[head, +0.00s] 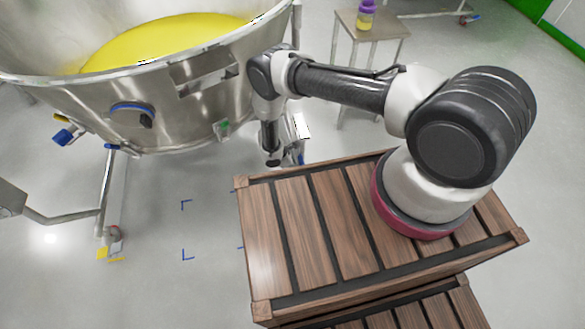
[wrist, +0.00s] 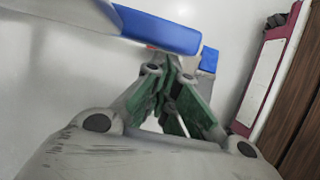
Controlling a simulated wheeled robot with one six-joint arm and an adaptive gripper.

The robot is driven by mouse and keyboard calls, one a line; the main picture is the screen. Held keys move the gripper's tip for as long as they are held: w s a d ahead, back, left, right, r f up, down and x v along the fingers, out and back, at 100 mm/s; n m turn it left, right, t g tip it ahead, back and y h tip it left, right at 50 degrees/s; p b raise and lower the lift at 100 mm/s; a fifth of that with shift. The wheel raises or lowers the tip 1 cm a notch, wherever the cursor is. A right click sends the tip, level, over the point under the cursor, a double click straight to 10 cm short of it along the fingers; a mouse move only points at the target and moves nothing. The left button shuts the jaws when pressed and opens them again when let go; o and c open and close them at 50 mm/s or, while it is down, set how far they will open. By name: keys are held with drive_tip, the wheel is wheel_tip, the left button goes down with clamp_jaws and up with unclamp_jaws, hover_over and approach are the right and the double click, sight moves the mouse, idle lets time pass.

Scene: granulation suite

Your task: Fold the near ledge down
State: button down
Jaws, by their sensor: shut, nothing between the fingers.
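I cannot pick out the near ledge for certain. A blue pad on a pale bar (wrist: 160,30) lies close beyond my fingers in the wrist view. A smaller blue block (wrist: 209,60) is just right of the fingertips. In the head view, bits of blue (head: 301,158) show beside my gripper, low by a leg of the steel vessel, partly hidden. My gripper (head: 272,161) points down there; in the wrist view its fingers (wrist: 170,68) are shut and empty. I cannot tell whether they touch the blue pad.
The steel vessel (head: 170,110) holding yellow material (head: 160,42) fills the upper left. A leg (head: 105,200) with a caster stands at left. A small table (head: 375,25) with a purple-and-yellow container (head: 365,16) stands behind my arm. Floor with blue corner marks (head: 187,204) is clear.

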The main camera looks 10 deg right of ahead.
drive_tip(key=v, duration=1.2)
